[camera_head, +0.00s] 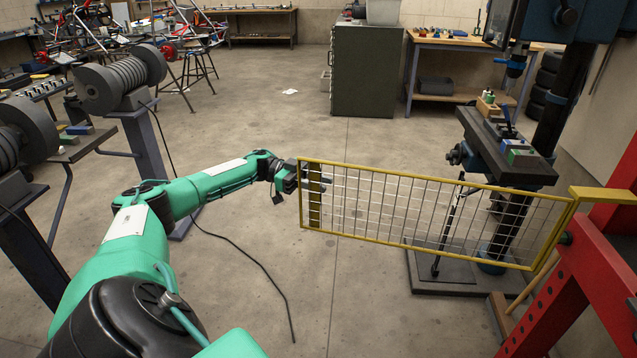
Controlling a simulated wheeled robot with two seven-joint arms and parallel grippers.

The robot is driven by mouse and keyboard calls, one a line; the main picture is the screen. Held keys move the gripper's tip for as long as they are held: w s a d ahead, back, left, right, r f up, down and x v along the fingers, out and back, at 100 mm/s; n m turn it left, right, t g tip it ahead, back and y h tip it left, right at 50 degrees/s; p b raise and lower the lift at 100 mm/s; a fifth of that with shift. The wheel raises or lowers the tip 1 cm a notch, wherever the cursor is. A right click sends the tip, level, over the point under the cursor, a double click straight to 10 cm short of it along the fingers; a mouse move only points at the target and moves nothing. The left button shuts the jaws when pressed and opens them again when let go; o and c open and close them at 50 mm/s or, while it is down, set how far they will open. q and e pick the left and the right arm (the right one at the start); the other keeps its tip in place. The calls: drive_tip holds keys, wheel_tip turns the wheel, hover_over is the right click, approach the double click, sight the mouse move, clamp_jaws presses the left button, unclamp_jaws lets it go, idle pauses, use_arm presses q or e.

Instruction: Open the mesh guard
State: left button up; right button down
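The mesh guard (420,208) is a yellow-framed wire panel. Its right end meets a yellow post beside a red frame (590,262), and it reaches left across the middle of the view. My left gripper (312,179) is at the guard's left end, by a wide yellow upright strip (315,205). The fingers overlap this strip in the picture; whether they are shut on it I cannot tell. My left arm comes in from the lower left. My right gripper is not in view.
A drill press with a dark table (505,150) stands behind the guard at right. Bench grinders (122,80) on stands are at left. A grey-green cabinet (367,75) and a wooden workbench (455,45) stand at the back. The middle floor is clear apart from a black cable (262,262).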

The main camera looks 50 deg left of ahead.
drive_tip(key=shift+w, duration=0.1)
